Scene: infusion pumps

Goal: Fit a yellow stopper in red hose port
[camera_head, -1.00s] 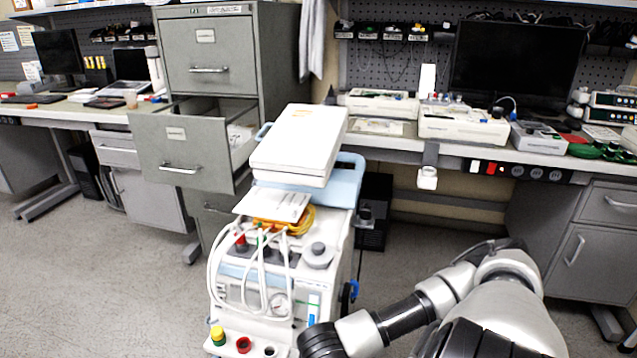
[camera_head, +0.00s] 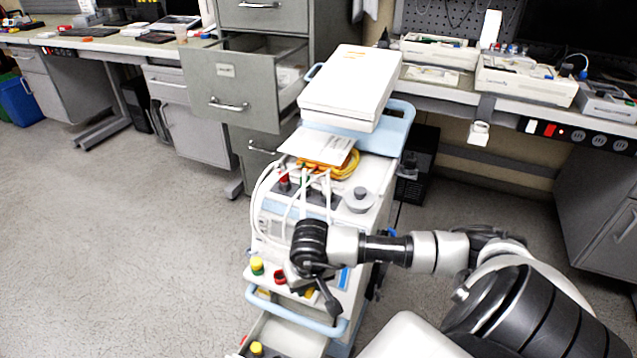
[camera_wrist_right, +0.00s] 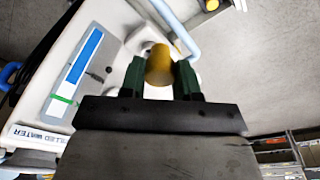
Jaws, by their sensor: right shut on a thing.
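My right gripper (camera_head: 304,275) is over the front ledge of the white medical cart (camera_head: 375,205). In the right wrist view, its dark green fingers (camera_wrist_right: 160,78) are shut on a yellow stopper (camera_wrist_right: 158,62). I cannot tell the held stopper's height above the ledge. My left gripper is not in view.
A light blue handle (camera_head: 290,312) runs along the cart's front, above an open drawer (camera_head: 285,338) with a yellow stopper (camera_head: 257,348) in it. White hoses (camera_head: 262,205) hang beside the ports. An open grey cabinet drawer (camera_head: 225,90) is behind. Floor at left is clear.

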